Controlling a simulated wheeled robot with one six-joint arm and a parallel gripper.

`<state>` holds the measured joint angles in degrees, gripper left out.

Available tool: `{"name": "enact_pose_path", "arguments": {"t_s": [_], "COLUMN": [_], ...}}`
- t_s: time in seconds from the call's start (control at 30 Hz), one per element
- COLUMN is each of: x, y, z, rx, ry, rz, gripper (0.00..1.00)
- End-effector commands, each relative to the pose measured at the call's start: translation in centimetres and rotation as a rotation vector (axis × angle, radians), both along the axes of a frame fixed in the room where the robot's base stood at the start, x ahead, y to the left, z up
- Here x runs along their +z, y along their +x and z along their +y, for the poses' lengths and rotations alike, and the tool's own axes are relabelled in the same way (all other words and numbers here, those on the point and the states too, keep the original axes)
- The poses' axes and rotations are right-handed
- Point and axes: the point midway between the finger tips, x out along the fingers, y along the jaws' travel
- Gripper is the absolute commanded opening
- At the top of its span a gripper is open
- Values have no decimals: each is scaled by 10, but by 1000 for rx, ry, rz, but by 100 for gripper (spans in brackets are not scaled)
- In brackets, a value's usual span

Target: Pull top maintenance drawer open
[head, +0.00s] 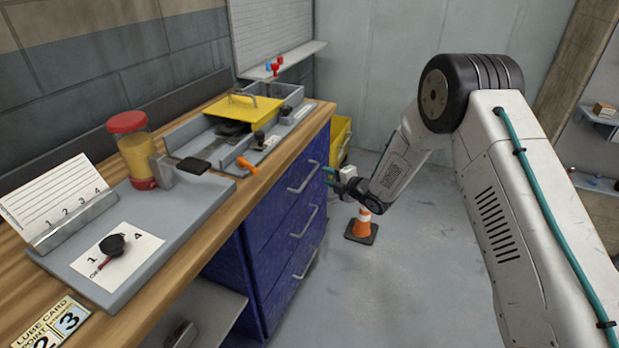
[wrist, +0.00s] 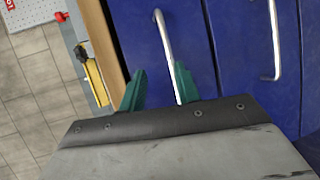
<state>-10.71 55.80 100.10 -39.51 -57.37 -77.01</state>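The top maintenance drawer (head: 283,165) is the uppermost blue front of the cabinet under the wooden worktop, and it looks closed. Its silver bar handle (head: 303,178) runs along the front. In the wrist view the handle (wrist: 164,38) passes down into the gap between my two green fingertips. My gripper (head: 327,175) is in front of the handle's far end, with its fingers apart. In the wrist view my gripper (wrist: 160,80) is open, with one finger on each side of the handle's line. I cannot tell whether either finger touches the handle.
Two lower drawers with handles (head: 307,220) sit below. An orange cone (head: 363,224) stands on the floor beneath my gripper. A yellow bin (head: 339,140) is beyond the cabinet.

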Motion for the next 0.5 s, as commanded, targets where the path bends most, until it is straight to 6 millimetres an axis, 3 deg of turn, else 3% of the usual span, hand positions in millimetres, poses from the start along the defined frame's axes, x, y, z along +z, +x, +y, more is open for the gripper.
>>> {"name": "enact_pose_path", "arguments": {"t_s": [0.03, 0.2, 0.5], "x": [-11, -23, -31], "y": [-3, -4, 25], "z": [6, 17, 50], "rx": [25, 63, 64], "ry": [4, 11, 11], "rz": [-19, -58, -58], "gripper": [33, 33, 33]}}
